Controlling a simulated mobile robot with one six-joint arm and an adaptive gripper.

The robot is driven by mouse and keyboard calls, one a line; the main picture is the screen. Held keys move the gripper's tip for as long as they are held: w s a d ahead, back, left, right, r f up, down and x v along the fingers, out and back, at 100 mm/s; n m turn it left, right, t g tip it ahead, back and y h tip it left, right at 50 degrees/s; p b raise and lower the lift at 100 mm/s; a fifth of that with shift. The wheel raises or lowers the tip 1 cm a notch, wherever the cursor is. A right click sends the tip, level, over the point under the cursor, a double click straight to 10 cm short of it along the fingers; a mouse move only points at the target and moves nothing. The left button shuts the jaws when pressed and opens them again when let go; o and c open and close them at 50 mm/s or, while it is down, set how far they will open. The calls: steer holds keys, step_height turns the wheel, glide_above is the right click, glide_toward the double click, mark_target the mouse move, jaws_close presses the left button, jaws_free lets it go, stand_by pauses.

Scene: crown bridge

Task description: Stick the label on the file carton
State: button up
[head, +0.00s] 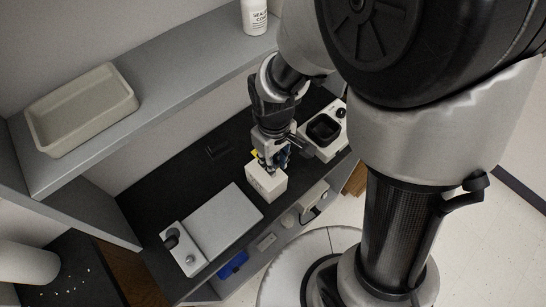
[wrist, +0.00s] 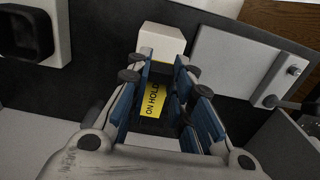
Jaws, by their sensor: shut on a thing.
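The file carton appears to be the small white box (head: 265,184) on the dark worktop; it also shows in the wrist view (wrist: 163,40), just beyond my fingertips. My gripper (head: 271,165) is right above the box in the head view, pointing down. In the wrist view my gripper (wrist: 160,75) is shut on the yellow label (wrist: 153,99), which reads "ON HOLD" and lies between the blue finger pads. A bit of yellow shows beside the fingers in the head view. Whether the label touches the box cannot be told.
A flat grey plate with a lever unit (head: 221,222) lies left of the box. A white device with a black recess (head: 337,113) stands right. A shelf above holds a beige tray (head: 45,136) and a white bottle (head: 255,18).

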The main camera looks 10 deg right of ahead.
steer(key=shift+f+b, duration=2.3)
steer(key=shift+f, duration=0.6)
steer(key=shift+f+b, duration=0.3)
steer(key=shift+f, duration=0.35)
stand_by(0.7)
steer(key=o, duration=0.8)
step_height(320, 180, up, 12)
steer(key=shift+f, duration=0.2)
steer(key=s+d+r+m+t, duration=0.1)
steer(key=s+d+r+m, duration=0.1)
steer(key=s+d+r, duration=0.1)
steer(key=s+d+r+m+t, duration=0.2)
steer(key=s+d+r, duration=0.1)
steer(key=s+r, duration=0.1)
steer(key=s+d+r+m+t, duration=0.1)
steer(key=s+d+r+m, duration=0.1)
steer(key=s+d+r, duration=0.1)
steer(key=shift+s+r+m+t, duration=0.2)
steer(key=shift+s+m+t, duration=0.1)
steer(key=shift+s+m, duration=0.15)
